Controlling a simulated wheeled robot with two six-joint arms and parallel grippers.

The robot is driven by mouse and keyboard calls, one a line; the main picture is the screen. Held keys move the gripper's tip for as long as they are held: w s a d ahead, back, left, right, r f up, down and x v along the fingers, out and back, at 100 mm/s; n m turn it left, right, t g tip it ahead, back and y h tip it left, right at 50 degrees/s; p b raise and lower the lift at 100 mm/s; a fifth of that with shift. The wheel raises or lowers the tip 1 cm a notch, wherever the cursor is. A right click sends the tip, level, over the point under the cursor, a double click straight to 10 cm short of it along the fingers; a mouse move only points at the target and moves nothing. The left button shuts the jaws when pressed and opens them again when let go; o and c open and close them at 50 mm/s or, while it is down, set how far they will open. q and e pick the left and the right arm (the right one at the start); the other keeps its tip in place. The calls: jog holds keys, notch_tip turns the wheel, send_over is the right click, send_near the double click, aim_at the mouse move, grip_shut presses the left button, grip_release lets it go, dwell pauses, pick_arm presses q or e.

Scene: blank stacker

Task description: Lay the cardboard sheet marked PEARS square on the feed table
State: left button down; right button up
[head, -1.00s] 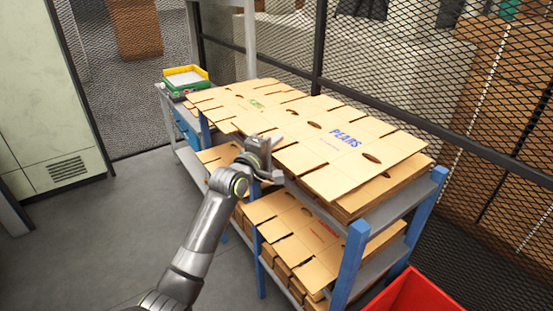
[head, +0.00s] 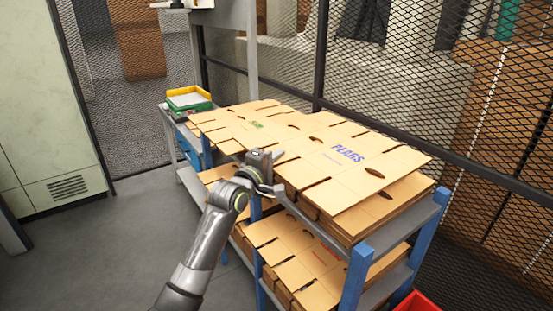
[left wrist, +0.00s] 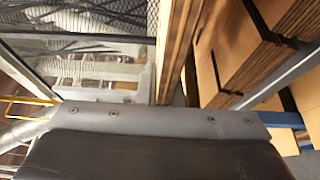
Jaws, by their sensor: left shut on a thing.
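The cardboard sheet marked PEARS (head: 385,156), tan with blue letters, slots and oval holes, is over the right-hand stack on the blue-legged rack. A gap shows between its near right edge and the stack (head: 398,203). My left gripper (head: 270,160) is shut on the sheet's near left edge; its fingertips are partly hidden. The left wrist view shows a dark grey gripper part (left wrist: 160,125) close up and cardboard edges (left wrist: 180,45) beyond it. My right gripper is out of view. I cannot make out the feed table for certain.
A sheet with a green mark (head: 225,127) lies left of the PEARS sheet. More sheets (head: 290,250) fill the lower shelf. A wire mesh fence (head: 440,90) runs behind the rack. A red bin (head: 415,303) is at lower right. The floor (head: 110,240) at left is clear.

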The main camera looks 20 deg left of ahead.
pick_arm(q)
jog(key=shift+s+a+r+p, duration=0.15)
jog(key=shift+s+p, duration=0.05)
jog(key=shift+p, duration=0.1)
jog(key=s+a+r+p, duration=0.2)
jog(key=s+a+p, duration=0.9)
jog(key=s, duration=0.4)
jog(key=shift+s+a+r+p, duration=0.3)
jog(key=shift+a+r+p, duration=0.1)
jog(key=shift+a, duration=0.1)
dwell(0.8)
